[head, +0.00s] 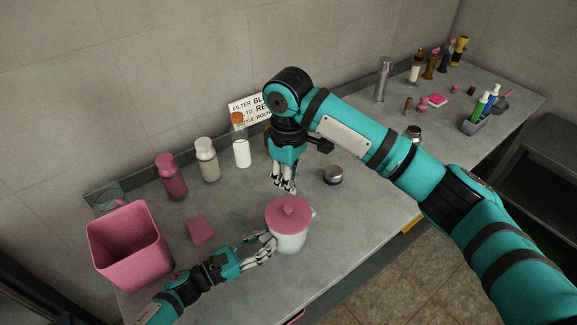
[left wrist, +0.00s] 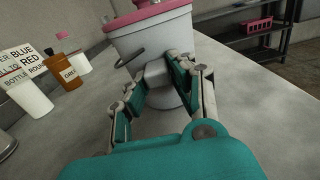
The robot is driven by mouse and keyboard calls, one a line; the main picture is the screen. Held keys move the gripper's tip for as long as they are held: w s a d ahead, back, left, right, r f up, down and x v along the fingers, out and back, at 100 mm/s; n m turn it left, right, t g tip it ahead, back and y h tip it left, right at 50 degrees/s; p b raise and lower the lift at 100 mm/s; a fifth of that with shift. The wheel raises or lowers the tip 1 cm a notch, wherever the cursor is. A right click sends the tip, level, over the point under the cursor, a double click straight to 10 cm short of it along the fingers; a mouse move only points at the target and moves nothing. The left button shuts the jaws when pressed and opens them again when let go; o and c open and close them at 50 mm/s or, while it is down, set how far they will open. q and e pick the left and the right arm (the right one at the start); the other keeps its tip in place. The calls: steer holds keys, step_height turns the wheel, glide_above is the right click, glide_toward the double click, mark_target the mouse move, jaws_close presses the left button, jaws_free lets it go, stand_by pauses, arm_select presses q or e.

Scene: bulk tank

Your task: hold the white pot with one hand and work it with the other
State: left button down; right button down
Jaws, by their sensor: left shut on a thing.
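The white pot (head: 288,239) with a pink lid (head: 288,211) and round knob stands on the grey counter near its front edge. My left gripper (head: 268,246) is at the pot's left side, shut on a pale handle-like part. In the left wrist view the pot (left wrist: 152,37) is just beyond the gripper (left wrist: 160,82), and the fingers are on both sides of that part. My right gripper (head: 284,187) points down behind the pot, above the counter and apart from the lid. Whether its fingers are open or shut is unclear.
A pink bin (head: 128,247) and a pink block (head: 200,231) are left of the pot. A pink bottle (head: 171,177), a cream bottle (head: 207,160) and an orange-capped bottle (head: 241,147) line the wall. A small round silver-topped thing (head: 333,175) sits right of my right gripper.

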arm_select(q)
steer(key=c, duration=1)
jaws_free()
steer(key=shift+c, duration=0.2)
